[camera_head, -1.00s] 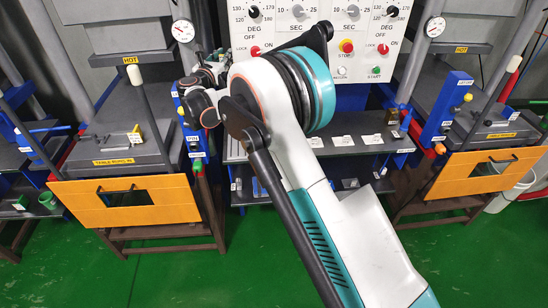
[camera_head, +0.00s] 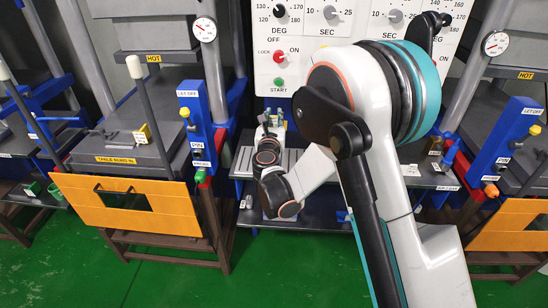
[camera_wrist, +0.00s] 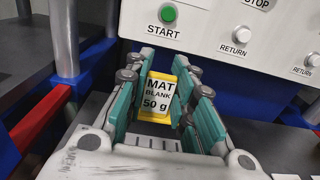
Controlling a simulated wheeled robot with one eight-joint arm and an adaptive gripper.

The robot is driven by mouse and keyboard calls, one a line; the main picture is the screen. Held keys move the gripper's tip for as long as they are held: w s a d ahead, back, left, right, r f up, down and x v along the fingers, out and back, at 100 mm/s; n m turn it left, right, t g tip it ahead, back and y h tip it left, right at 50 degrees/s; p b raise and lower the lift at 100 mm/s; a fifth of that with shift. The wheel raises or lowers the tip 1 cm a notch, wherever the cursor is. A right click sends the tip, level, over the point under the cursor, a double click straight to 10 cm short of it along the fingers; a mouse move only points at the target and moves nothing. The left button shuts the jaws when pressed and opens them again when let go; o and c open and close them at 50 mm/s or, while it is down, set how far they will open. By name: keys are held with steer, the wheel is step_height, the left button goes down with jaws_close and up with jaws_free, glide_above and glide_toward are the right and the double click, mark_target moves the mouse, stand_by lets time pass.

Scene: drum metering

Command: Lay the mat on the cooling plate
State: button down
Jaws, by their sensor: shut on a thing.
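My gripper (camera_wrist: 164,84) is in front of the control panel, with its teal fingers on both sides of a yellow piece (camera_wrist: 186,92) labelled "MAT BLANK 50 g". It is shut on this piece, whose label faces the wrist camera. In the head view my gripper (camera_head: 270,124) is small and partly hidden by my own wrist, just above the middle shelf. I cannot tell for sure which surface is the cooling plate; no label for it is readable.
The panel (camera_head: 300,60) with knobs and buttons stands behind my gripper; its START button (camera_wrist: 169,13) is close. The grey middle shelf (camera_head: 320,222) lies below. A press marked HOT with an orange front (camera_head: 170,209) stands left, another (camera_head: 510,228) right. Blue posts flank the shelf.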

step_height(320, 180, down, 16)
steer(key=b, duration=0.5)
steer(key=shift+r, duration=0.35)
steer(key=c, duration=1.4)
jaws_free()
steer(key=shift+o, duration=0.2)
